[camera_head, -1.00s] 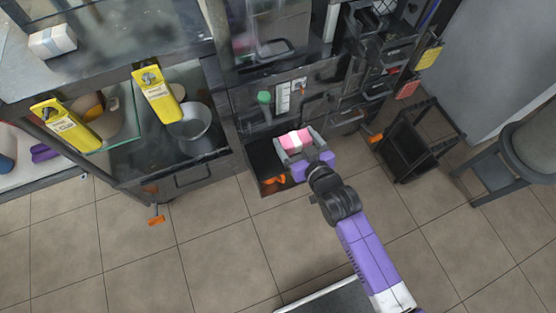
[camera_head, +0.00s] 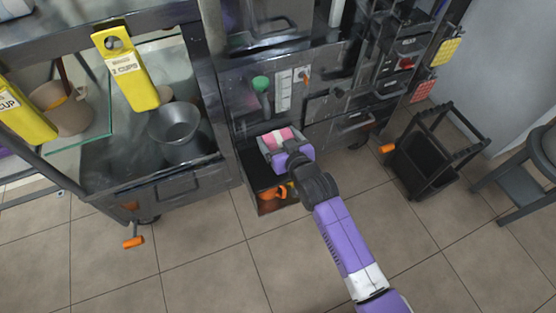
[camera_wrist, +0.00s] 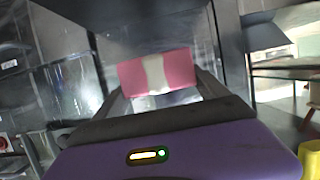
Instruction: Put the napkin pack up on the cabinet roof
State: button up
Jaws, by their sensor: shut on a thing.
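The napkin pack (camera_head: 279,136) is pink with a white band around its middle. My gripper (camera_head: 282,142) is shut on it and holds it in front of the dark metal cabinet (camera_head: 308,86), above an open lower drawer (camera_head: 267,209). In the wrist view the pack (camera_wrist: 131,75) lies crosswise between the fingers of my gripper (camera_wrist: 160,88), with shiny metal behind it. I cannot tell which surface is the cabinet roof in these views.
A black rack (camera_head: 432,155) and a grey chair (camera_head: 520,180) stand to the right. An orange object (camera_head: 272,192) lies in the drawer. Tiled floor in front is clear.

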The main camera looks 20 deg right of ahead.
jog(key=shift+f+b, duration=1.25)
jog(key=shift+f, duration=2.75)
jog(key=shift+f, duration=0.2)
jog(key=o, duration=1.3)
jog(key=shift+r, duration=0.15)
jog(key=shift+s+r, duration=0.15)
jog(key=shift+s, duration=0.15)
jog(key=p+v, duration=0.3)
jog(key=v, duration=0.8)
jog(key=shift+s, duration=0.25)
